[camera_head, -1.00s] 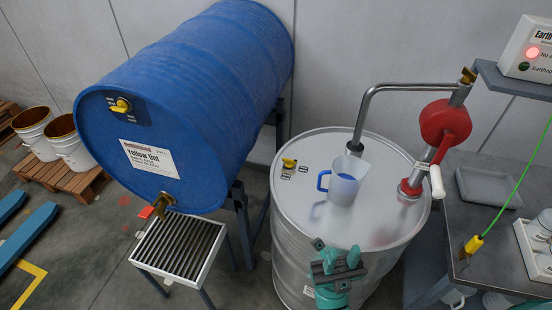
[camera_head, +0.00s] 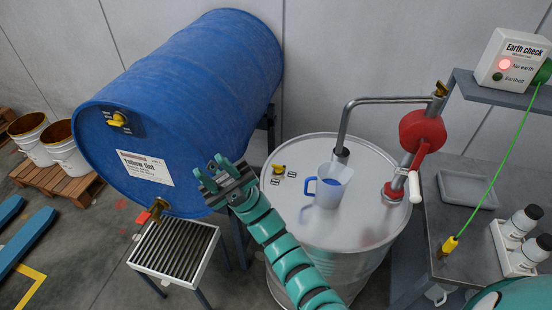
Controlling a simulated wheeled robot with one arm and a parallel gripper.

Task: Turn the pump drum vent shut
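The pump drum (camera_head: 345,225) is the silver steel drum with a flat lid. Its vent (camera_head: 278,169) is a small yellow handle on the left part of the lid, with small dark labels beside it; their text is too small to read. My gripper (camera_head: 207,174) is raised left of the pump drum's lid, in front of the blue drum's lower right in the picture. Its two teal fingers look apart, with nothing visible between them. It is clear of the vent, which is in plain view to its right.
A red hand pump (camera_head: 422,133) with a bent pipe rises at the lid's right. The blue drum (camera_head: 190,90) lies on a stand above a slatted grate (camera_head: 172,252). An earth-check box (camera_head: 515,60) shows a red light.

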